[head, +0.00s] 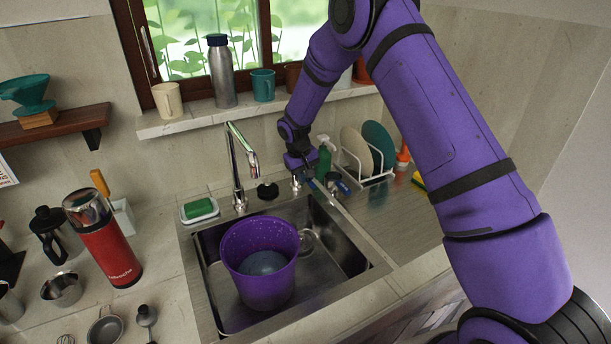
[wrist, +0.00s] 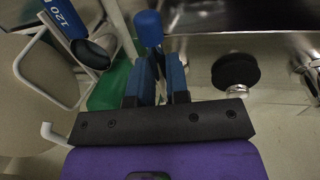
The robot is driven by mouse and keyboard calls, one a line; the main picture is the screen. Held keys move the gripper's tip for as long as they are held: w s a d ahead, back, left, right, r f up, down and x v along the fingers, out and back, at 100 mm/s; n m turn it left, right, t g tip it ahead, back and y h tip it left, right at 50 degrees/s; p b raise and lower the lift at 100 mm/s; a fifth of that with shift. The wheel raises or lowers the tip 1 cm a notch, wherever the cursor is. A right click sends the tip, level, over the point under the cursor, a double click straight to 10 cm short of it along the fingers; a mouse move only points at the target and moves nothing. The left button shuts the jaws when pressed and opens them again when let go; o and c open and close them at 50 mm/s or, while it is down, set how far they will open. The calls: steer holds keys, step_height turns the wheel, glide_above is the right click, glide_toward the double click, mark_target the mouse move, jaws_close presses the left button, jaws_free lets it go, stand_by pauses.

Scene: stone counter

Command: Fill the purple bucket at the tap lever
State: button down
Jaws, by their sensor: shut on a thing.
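The purple bucket (head: 241,280) stands upright in the sink basin, below the tap spout (head: 252,170). A bluish-grey round surface shows low inside it; I cannot tell whether it is water. No stream from the spout can be made out. My gripper (head: 313,180) is behind the sink, to the right of the spout. In the wrist view its blue fingers (wrist: 160,78) are shut on the tap lever, whose blue rounded end (wrist: 148,28) shows just beyond the fingertips. The gripped part of the lever is mostly hidden.
The sink's steel rim (head: 215,317) surrounds the bucket. A green sponge (head: 198,208) lies in a dish at left, and a red flask (head: 103,240) stands farther left. A dish rack (head: 366,165) and green bottle (head: 325,155) crowd my gripper's right.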

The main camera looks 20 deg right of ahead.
steer(key=shift+a+m+g, duration=0.3)
steer(key=shift+a+m, duration=0.8)
steer(key=shift+m, duration=0.6)
steer(key=c, duration=1.1)
jaws_free()
steer(key=shift+r, duration=0.1)
step_height(320, 180, up, 10)
steer(key=a, duration=0.2)
steer(key=shift+r, duration=0.25)
steer(key=shift+w, duration=0.1)
